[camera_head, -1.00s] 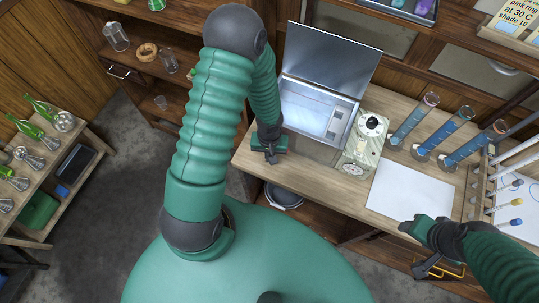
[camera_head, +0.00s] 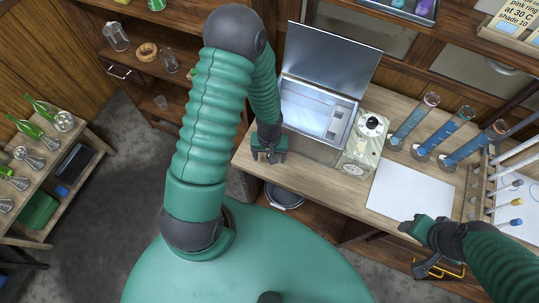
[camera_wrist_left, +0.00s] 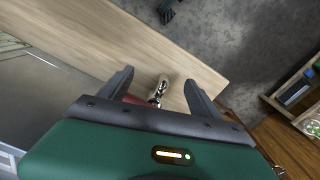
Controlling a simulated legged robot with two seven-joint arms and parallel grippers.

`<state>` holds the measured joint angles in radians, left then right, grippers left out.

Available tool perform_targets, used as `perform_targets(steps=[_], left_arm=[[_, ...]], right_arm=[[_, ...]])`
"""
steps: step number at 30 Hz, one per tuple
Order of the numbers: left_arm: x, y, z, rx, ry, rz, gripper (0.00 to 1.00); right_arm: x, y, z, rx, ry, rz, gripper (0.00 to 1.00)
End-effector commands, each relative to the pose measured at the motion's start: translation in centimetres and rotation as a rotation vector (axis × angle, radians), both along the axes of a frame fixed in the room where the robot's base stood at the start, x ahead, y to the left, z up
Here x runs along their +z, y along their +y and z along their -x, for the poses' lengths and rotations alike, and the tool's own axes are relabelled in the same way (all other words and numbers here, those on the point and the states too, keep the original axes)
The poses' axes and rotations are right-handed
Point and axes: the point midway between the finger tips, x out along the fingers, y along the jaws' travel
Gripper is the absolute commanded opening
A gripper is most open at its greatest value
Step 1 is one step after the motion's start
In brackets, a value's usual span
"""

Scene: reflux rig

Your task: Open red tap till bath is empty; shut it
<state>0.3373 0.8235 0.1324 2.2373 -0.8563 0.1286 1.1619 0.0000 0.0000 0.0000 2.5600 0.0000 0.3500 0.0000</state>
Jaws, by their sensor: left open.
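The metal bath (camera_head: 345,140) stands on the bench with its lid (camera_head: 330,55) raised; its inside looks pale and bluish, and I cannot tell the water level. My left gripper (camera_head: 269,157) is at the bath's left side, over the bench, its fingers apart. In the left wrist view the open fingers (camera_wrist_left: 159,82) have a small chrome fitting (camera_wrist_left: 158,90) between them, with a red part (camera_wrist_left: 134,99) beside it, apparently the red tap. The fingers appear clear of it. The tap is hidden in the head view. My right gripper (camera_head: 408,226) is by the bench's front edge; its jaw is unclear.
A control box (camera_head: 365,145) with dials adjoins the bath on the right. A dark round pan (camera_head: 284,196) sits below the bench front. Bare bench wood is left of the bath.

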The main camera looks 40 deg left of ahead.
Motion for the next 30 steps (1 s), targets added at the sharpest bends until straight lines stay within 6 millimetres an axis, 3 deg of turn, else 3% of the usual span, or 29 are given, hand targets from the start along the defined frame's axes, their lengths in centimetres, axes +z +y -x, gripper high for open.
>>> perform_targets(steps=[12, 30], left_arm=[[0.3, 0.0, 0.0, 0.0, 0.0, 0.0, 0.73], [7.1, 0.0, 0.0, 0.0, 0.0, 0.0, 0.73]], right_arm=[[0.2, 0.0, 0.0, 0.0, 0.0, 0.0, 0.55], [6.6, 0.0, 0.0, 0.0, 0.0, 0.0, 0.55]])
